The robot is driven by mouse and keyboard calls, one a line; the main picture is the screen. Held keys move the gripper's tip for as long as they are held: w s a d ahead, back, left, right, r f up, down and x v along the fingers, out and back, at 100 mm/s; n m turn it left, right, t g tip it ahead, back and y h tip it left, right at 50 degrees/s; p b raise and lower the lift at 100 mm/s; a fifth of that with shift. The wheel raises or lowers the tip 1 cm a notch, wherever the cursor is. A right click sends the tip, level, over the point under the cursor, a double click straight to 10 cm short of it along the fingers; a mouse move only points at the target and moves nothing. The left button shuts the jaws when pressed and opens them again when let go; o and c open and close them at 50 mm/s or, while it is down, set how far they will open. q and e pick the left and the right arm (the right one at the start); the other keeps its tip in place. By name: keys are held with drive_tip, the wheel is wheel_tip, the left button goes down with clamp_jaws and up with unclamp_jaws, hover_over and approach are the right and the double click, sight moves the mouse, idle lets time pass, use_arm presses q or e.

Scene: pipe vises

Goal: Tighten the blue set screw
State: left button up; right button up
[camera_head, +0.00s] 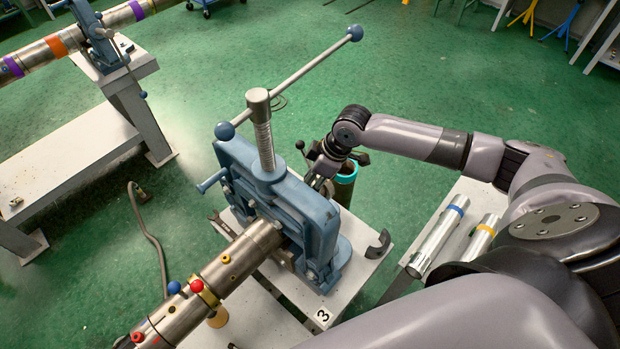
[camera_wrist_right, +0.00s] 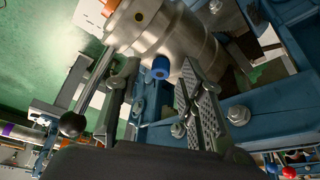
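The steel pipe (camera_head: 235,258) is held in the blue pipe vise (camera_head: 285,195) and runs out to the lower left. In the right wrist view, a short blue cylindrical screw head (camera_wrist_right: 160,68) stands out from the steel pipe end (camera_wrist_right: 165,35). My right gripper (camera_wrist_right: 157,80) is open, with one finger on each side of the blue screw head; I cannot tell whether either finger touches it. In the head view my right gripper (camera_head: 318,175) is behind the vise, its fingertips mostly hidden, and this blue screw is hidden. My left gripper is not in view.
A blue ball knob (camera_head: 174,287) and a red ball knob (camera_head: 197,286) sit on the pipe's collar. The long vise handle (camera_head: 295,80) slants above the vise. Loose pipes (camera_head: 440,235) lie on the right bench.

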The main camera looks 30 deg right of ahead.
drive_tip(key=v, duration=1.2)
drive_tip(key=shift+a, duration=0.1)
